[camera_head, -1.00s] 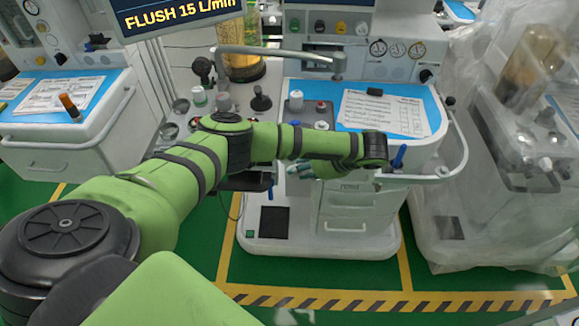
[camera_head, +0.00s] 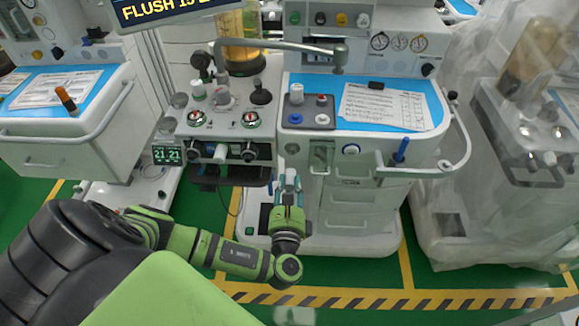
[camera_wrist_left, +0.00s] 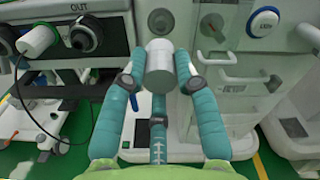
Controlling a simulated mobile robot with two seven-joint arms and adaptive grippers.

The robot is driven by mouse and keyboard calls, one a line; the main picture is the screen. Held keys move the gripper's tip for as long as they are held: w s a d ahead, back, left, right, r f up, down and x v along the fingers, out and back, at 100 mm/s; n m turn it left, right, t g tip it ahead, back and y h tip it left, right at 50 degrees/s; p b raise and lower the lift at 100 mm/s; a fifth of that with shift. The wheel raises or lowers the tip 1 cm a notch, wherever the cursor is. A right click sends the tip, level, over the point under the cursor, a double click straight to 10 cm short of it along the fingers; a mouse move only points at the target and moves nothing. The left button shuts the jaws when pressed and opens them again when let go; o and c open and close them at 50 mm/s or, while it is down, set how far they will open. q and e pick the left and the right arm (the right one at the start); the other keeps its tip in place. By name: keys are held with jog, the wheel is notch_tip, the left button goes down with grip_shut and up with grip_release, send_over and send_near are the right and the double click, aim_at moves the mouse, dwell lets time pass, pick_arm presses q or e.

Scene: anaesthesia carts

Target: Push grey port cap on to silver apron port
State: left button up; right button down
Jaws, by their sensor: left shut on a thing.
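My left gripper (camera_head: 289,184) is in front of the middle cart, low, below the apron's front edge. It is shut on the grey port cap (camera_wrist_left: 160,66), a plain cylinder held upright between the teal fingers in the left wrist view. In that view, a round silver port (camera_wrist_left: 159,19) shows just beyond the cap and appears to be the silver apron port. It also shows small on the apron in the head view (camera_head: 292,148). The cap and port look apart; their exact gap I cannot tell. My right gripper is not in view.
Left of the port are a black knob-like fitting marked OUT (camera_wrist_left: 85,33) and a white fitting (camera_wrist_left: 38,40). A curved rail (camera_head: 462,150) borders the cart's right side.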

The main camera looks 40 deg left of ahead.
aim_at(291, 170)
pick_arm(q)
jog(key=shift+s+d, duration=0.1)
dwell(0.3)
jog(key=shift+r+p, duration=0.1)
jog(key=shift+p, duration=0.3)
jog(key=shift+w, duration=0.2)
jog(key=shift+b+x, duration=0.65)
jog(key=shift+x, duration=1.4)
jog(key=shift+w+a, duration=0.4)
jog(key=shift+w, duration=0.1)
jog(key=shift+p, duration=0.35)
jog(key=shift+b+x, duration=0.5)
jog(key=shift+x, duration=0.95)
jog(key=o, duration=1.1)
